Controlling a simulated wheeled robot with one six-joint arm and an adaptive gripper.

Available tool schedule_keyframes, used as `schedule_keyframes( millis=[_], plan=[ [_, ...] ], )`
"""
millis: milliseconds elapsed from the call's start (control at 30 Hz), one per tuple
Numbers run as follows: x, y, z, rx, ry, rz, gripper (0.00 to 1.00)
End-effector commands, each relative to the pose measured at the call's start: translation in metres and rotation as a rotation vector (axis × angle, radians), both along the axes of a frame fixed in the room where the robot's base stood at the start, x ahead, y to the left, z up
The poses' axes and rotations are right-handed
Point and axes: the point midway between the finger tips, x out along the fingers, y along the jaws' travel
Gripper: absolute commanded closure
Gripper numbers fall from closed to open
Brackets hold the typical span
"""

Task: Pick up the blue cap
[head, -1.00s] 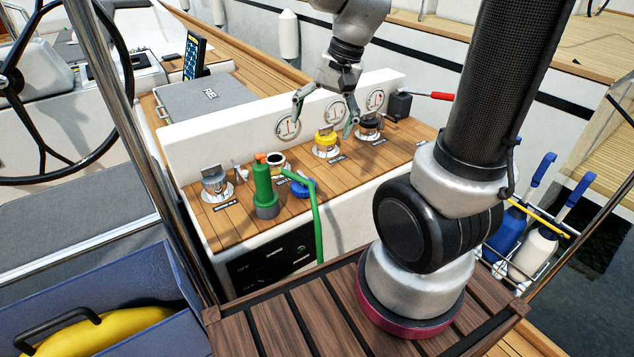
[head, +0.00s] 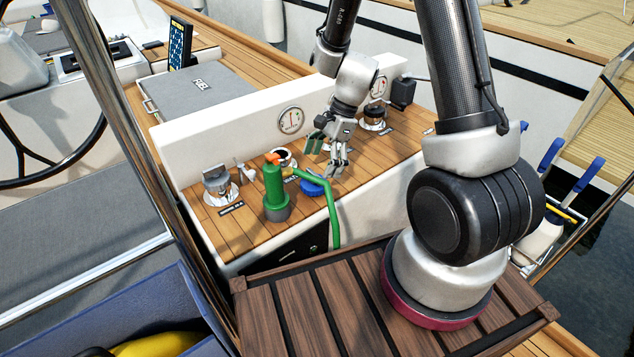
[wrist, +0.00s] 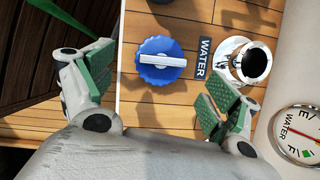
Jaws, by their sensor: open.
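The blue cap (head: 311,187) lies on the wooden deck top beside the green pump. In the wrist view the blue cap (wrist: 161,60) shows a scalloped rim and a white bar handle across its top. My gripper (head: 325,156) is open and empty, above and just behind the cap in the head view. In the wrist view, the green-padded fingers of my gripper (wrist: 160,97) are spread wide, with the cap ahead of them and between their lines. The cap is apart from both fingers.
A green pump (head: 275,190) with a green hose (head: 329,207) stands close left of the cap. An open water filler (wrist: 250,62) and a WATER label (wrist: 204,58) are beside the cap. A white wall with gauges (head: 290,120) rises behind.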

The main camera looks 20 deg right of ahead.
Motion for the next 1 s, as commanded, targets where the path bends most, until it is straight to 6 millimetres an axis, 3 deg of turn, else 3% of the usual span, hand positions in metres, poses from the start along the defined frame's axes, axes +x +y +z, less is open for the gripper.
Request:
schedule_keyframes(
  millis=[400, 700, 767, 1000],
  plan=[
    [-0.002, 0.020, -0.055, -0.001, 0.001, 0.004, 0.11],
    [-0.002, 0.023, -0.062, -0.001, -0.002, 0.004, 0.11],
    [-0.002, 0.023, -0.062, -0.001, -0.002, 0.004, 0.19],
    [-0.002, 0.023, -0.062, -0.001, -0.002, 0.004, 0.62]
  ],
)
